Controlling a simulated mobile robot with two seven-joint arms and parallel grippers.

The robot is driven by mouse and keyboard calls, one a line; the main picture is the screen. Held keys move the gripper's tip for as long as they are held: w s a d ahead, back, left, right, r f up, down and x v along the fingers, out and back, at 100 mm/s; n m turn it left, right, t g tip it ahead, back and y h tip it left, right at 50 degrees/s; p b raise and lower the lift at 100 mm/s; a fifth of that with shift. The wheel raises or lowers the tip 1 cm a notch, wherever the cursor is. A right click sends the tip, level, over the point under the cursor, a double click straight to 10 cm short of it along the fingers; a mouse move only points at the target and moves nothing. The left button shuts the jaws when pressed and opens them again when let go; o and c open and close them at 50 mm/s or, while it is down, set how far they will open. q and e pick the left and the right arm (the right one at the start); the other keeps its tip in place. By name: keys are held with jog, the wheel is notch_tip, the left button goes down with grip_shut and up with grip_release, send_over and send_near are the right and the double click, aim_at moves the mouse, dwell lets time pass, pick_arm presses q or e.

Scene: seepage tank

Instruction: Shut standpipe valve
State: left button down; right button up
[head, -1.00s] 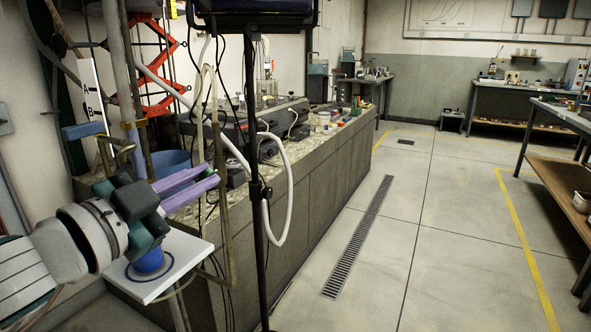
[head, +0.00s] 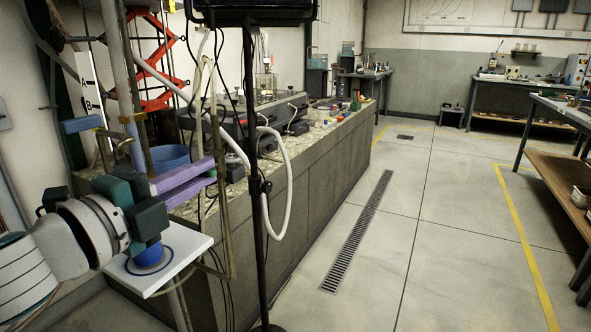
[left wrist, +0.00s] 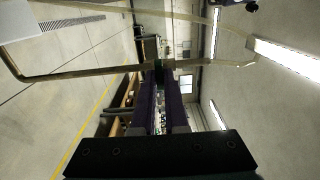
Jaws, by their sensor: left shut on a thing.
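My left gripper (head: 212,173) has long purple fingers pointing right, beside an olive-brown tube (head: 229,225) that hangs in a loop by the bench. In the left wrist view, the fingers (left wrist: 160,82) end at a dark green fitting (left wrist: 161,73) where this tube crosses the picture. The jaws appear shut on that fitting; the fingers hide part of it. I cannot tell for sure whether it is the standpipe valve. A blue lever (head: 80,125) sits on the upright pipe (head: 120,75) at the left, apart from the fingers. My right gripper is not in view.
A black stand pole (head: 259,225) rises just right of the tube, with a white hose (head: 287,185) looped past it. A small white shelf (head: 185,250) lies below my left gripper. The grey bench (head: 300,195) runs behind.

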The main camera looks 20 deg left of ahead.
pick_arm(q)
jog(key=shift+m, duration=0.5)
jog(key=shift+f, duration=0.1)
dwell(1.3)
jog(key=c, duration=0.9)
grip_release()
jog(key=shift+c, duration=0.2)
jog(key=s+b, duration=0.1)
jog(key=s, duration=0.9)
jog(key=shift+a, duration=0.4)
